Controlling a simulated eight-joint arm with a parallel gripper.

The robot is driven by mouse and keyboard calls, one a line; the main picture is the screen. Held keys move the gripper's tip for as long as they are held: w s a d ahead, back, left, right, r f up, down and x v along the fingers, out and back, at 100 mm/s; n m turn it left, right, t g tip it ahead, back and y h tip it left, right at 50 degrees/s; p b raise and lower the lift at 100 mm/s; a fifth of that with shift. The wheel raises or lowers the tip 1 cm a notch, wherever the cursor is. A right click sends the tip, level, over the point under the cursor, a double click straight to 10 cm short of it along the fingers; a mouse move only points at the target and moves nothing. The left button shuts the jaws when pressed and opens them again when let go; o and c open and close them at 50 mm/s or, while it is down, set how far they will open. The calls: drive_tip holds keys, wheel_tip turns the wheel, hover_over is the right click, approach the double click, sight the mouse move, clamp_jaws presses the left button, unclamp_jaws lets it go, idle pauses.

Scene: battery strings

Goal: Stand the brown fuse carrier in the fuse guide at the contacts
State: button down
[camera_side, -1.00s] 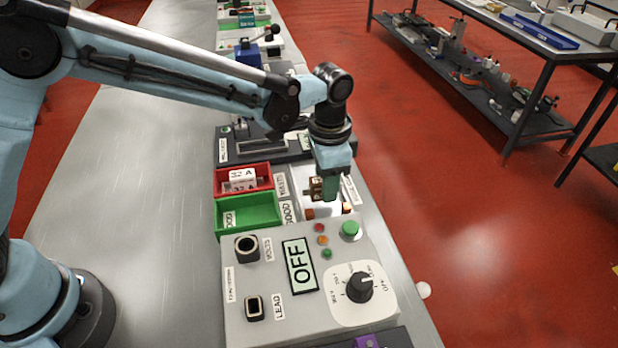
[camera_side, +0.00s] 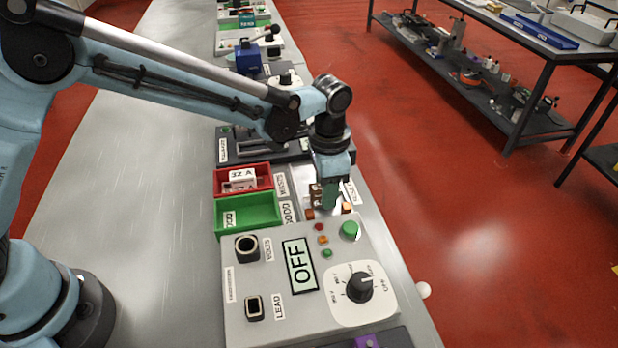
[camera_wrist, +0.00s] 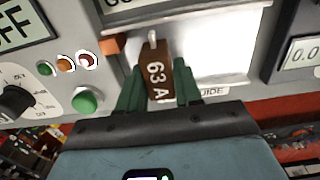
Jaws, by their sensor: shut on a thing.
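The brown fuse carrier (camera_wrist: 157,75), marked "63 A", is between the green fingers of my gripper (camera_wrist: 158,92) in the wrist view. My gripper (camera_side: 325,196) is shut on it, and the carrier (camera_side: 315,193) shows partly beside the fingers in the side view. It is at the bright white area of the fuse guide, whose label (camera_wrist: 212,91) is partly covered. A copper-coloured contact block (camera_wrist: 112,45) is just beside the carrier. Another contact (camera_side: 347,208) shows right of the fingers in the side view. Whether the carrier's foot touches the guide is hidden.
The grey tester (camera_side: 245,290) with an "OFF" display stands in front of the guide. A green tray (camera_side: 232,228) and a red tray (camera_side: 222,190) holding a white "32 A" carrier (camera_side: 242,175) are to the left. A dark instrument (camera_side: 230,150) stands behind.

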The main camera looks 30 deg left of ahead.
drive_tip(key=shift+f, duration=0.15)
drive_tip(key=c, duration=0.7)
unclamp_jaws()
wheel_tip(320, 180, up, 12)
drive_tip(key=shift+r, duration=0.1)
drive_tip(key=s+a+r+n+t, duration=0.35)
drive_tip(key=s+a, duration=0.25)
drive_tip(key=a, duration=0.6)
drive_tip(key=s+a+f+n+t, duration=0.1)
drive_tip(key=s+a, duration=0.1)
drive_tip(key=s+a+f+n+t, duration=0.1)
drive_tip(key=s+a+n, duration=0.1)
drive_tip(key=s+a, duration=0.1)
drive_tip(key=s+a+f+n+t, duration=0.1)
drive_tip(key=s+a+n, duration=0.1)
drive_tip(key=s+a, duration=0.1)
drive_tip(key=shift+s+a+n+t, duration=0.2)
drive_tip(key=shift+a+n+t, duration=0.05)
drive_tip(key=shift+t, duration=0.1)
